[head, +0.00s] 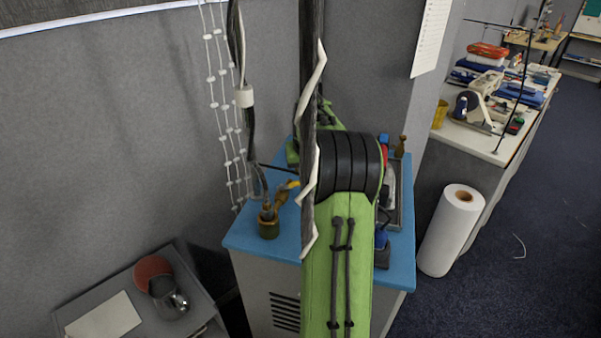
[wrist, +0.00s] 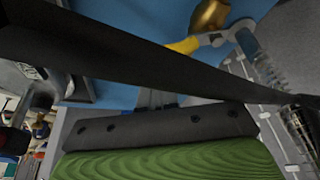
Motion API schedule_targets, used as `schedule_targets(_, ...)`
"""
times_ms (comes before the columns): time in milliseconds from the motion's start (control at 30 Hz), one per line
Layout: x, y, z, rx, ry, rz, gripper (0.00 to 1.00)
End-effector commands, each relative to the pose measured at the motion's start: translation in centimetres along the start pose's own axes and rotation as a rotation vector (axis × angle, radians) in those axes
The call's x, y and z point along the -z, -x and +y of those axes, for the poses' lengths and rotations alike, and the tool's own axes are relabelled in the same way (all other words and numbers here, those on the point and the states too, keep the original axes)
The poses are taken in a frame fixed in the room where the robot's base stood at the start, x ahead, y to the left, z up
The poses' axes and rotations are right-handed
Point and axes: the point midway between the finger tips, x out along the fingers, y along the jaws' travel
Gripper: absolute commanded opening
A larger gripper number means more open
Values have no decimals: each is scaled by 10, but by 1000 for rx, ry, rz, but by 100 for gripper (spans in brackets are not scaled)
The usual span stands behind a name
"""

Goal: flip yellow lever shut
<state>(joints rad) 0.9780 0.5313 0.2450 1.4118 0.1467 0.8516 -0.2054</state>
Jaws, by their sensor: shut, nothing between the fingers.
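The yellow lever (head: 291,184) sits on a brass valve (head: 268,216) near the left side of the blue-topped cabinet (head: 250,236). In the wrist view, the yellow lever (wrist: 184,45) is at the top, beside the rounded brass part (wrist: 209,16) and a pale grey fitting. My gripper (wrist: 156,99) shows partly at the middle of the wrist view, shut and empty, beyond a dark plate. The lever appears apart from it. A dark diagonal bar crosses in front and hides part of the gripper. In the head view my green arm hides the gripper.
Cables and a beaded white line (head: 222,100) hang left of the cabinet. A grey stand (head: 75,318) holds a red-and-grey object. A white roll (head: 449,230) stands on the floor at right. A tray (head: 391,207) and small items occupy the cabinet's right side.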

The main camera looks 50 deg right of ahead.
Motion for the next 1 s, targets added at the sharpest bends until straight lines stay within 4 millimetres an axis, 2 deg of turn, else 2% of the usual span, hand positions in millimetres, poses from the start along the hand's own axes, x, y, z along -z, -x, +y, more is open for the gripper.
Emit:
schedule_targets(200, -12, 4, 0, -67, -178, 1, 0)
schedule_targets(467, -10, 4, 0, -63, -170, 0, 0)
schedule_targets(800, -7, 3, -14, -62, -168, -1, 0)
schedule_targets(1000, -7, 3, -14, -62, -168, -1, 0)
